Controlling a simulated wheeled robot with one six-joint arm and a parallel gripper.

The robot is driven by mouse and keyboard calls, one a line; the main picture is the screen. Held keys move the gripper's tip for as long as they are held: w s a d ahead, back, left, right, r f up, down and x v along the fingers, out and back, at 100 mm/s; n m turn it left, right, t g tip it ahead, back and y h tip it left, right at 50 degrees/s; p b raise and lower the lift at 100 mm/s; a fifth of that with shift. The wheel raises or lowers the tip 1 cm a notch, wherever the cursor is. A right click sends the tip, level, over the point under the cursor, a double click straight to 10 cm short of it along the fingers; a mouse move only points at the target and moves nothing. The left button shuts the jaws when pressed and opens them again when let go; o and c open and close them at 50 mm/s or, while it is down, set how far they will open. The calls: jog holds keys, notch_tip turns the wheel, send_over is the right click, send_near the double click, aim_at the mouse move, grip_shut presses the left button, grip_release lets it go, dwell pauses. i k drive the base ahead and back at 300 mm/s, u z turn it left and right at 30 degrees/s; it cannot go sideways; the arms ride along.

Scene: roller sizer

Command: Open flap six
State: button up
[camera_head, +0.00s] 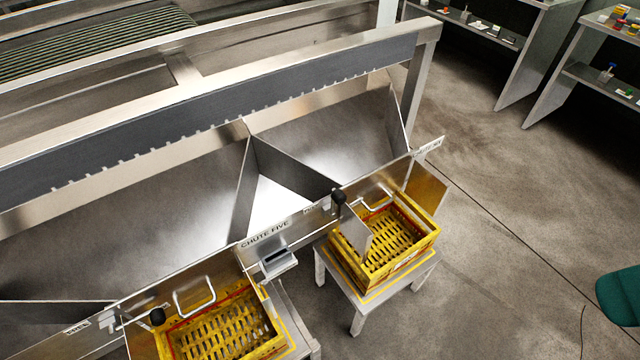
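Chute six is on the right of the sizer, with its label plate (428,148) at the right end. Its flap (368,190) is a metal plate with a wire handle (376,201) across the chute's lower mouth. It appears shut, though its lower edge is hard to make out. A black knob (338,197) on a lever sits at the flap's left end, beside a small label whose words I cannot read. Below the flap is a yellow slatted crate (432,240), with no fruit visible in it. My gripper is not in view.
Chute five, labelled on the rail (264,236), has its own handle (194,296), black knob (157,317) and yellow crate (277,343) at lower left. A stand (357,322) holds the right crate. Open floor (500,220) lies right; a green chair (620,296) and shelves (520,75) border it.

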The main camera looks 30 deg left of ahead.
aim_at(361, 195)
jog(key=u, duration=1.1)
jog(key=k, duration=0.3)
jog(key=z, duration=0.8)
jog(key=i, duration=0.5)
jog(key=u, duration=0.6)
